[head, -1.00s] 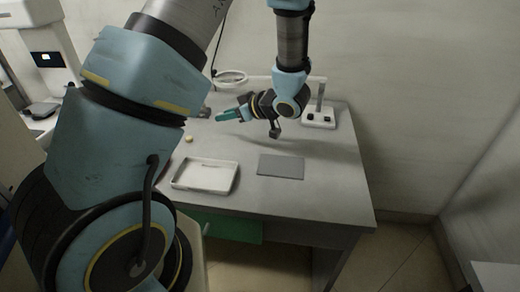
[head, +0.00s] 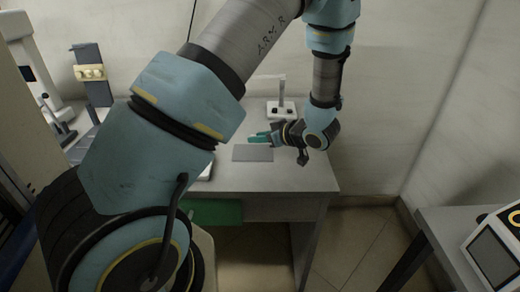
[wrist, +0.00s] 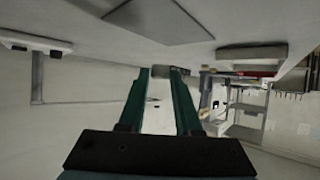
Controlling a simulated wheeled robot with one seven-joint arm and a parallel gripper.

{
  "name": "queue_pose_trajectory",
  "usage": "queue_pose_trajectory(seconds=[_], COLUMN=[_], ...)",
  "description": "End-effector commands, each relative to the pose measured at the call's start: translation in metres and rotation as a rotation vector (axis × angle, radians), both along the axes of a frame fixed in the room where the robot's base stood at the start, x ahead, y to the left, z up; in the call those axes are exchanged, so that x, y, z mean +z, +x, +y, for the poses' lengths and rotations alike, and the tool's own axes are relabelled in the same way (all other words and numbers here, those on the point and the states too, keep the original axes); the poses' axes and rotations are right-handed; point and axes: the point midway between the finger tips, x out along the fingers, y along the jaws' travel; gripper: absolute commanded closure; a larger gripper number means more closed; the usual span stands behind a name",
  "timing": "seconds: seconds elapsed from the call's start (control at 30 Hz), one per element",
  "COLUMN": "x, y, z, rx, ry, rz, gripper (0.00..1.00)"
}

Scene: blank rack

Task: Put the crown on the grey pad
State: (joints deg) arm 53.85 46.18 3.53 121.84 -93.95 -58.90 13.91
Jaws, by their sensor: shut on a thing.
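The grey pad (head: 253,154) lies flat on the table. It also shows at the top of the wrist view (wrist: 160,20), where the table appears overhead. My gripper (head: 254,138), with teal fingers pointing left, is just above and behind the pad in the head view, seemingly clear of it. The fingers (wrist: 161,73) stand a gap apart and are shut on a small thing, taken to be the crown. The crown itself is too small or hidden to make out in either view. A greyish shape shows around the fingertips in the wrist view; I cannot tell what it is.
The pale tray (head: 207,172) is mostly hidden behind my arm. A white stand (head: 281,110) is at the table's back. A rack with yellowish pieces (head: 90,73) stands at left. Another table with a device (head: 494,262) is at right. The table's front right is clear.

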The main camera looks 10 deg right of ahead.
Motion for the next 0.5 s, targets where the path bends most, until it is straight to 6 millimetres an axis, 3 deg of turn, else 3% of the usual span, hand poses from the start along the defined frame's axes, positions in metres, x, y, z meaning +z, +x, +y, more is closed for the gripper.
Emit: queue_pose_trajectory(seconds=[0.3, 0.5], x=[-0.037, -0.044], y=[0.000, 0.000], z=[0.000, 0.000], rx=[-0.001, 0.000], ry=[0.003, 0.000], rz=[0.001, -0.001], gripper=[1.00, 1.00])
